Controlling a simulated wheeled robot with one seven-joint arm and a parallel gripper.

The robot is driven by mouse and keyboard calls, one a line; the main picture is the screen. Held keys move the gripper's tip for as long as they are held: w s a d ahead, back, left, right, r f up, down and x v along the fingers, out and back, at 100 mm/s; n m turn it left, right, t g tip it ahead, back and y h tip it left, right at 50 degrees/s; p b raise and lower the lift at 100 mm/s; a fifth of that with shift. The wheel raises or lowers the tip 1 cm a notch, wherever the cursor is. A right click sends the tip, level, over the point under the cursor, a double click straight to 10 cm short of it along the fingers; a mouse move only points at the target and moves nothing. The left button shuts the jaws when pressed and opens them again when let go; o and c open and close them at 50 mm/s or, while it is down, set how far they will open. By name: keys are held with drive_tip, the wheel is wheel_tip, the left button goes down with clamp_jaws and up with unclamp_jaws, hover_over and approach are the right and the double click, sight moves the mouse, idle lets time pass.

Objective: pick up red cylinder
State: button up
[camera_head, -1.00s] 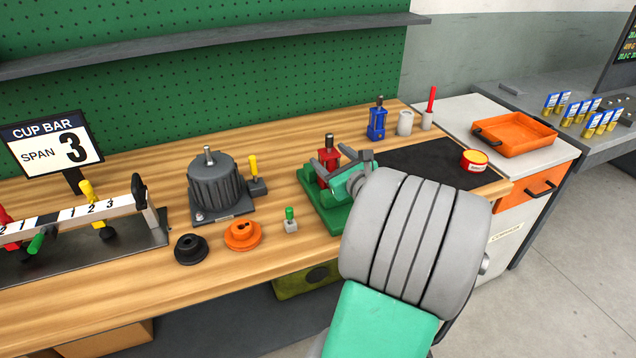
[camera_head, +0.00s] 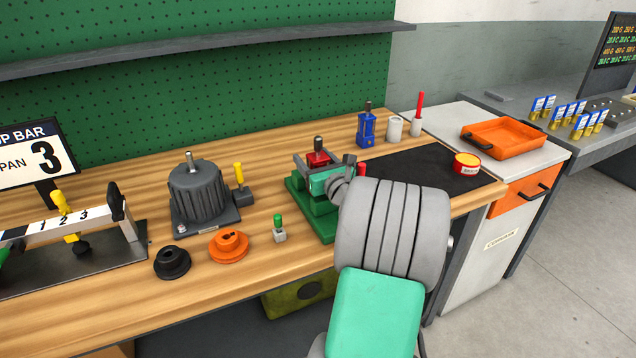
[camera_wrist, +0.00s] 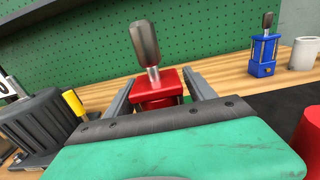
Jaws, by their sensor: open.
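The red cylinder (camera_head: 318,160) is a squarish red body with a grey metal rod on top, standing upright at the green fixture (camera_head: 325,222) on the bench. My gripper (camera_head: 323,163) is at it, with its green palm hiding the cylinder's lower front. In the wrist view, the red cylinder (camera_wrist: 155,88) stands between the two grey fingers of my gripper (camera_wrist: 158,80). The fingers are apart, one on each side, and a gap shows on the right. I cannot tell whether the left finger touches it. Its foot is hidden.
A blue cylinder (camera_head: 367,128), a grey cup (camera_head: 395,128) and a red-handled tool (camera_head: 418,112) stand behind right. A grey motor-like unit (camera_head: 200,190) and orange flange (camera_head: 229,246) are left.

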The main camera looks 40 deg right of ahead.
clamp_jaws()
idle(0.6)
drive_tip(key=shift+r, duration=0.15)
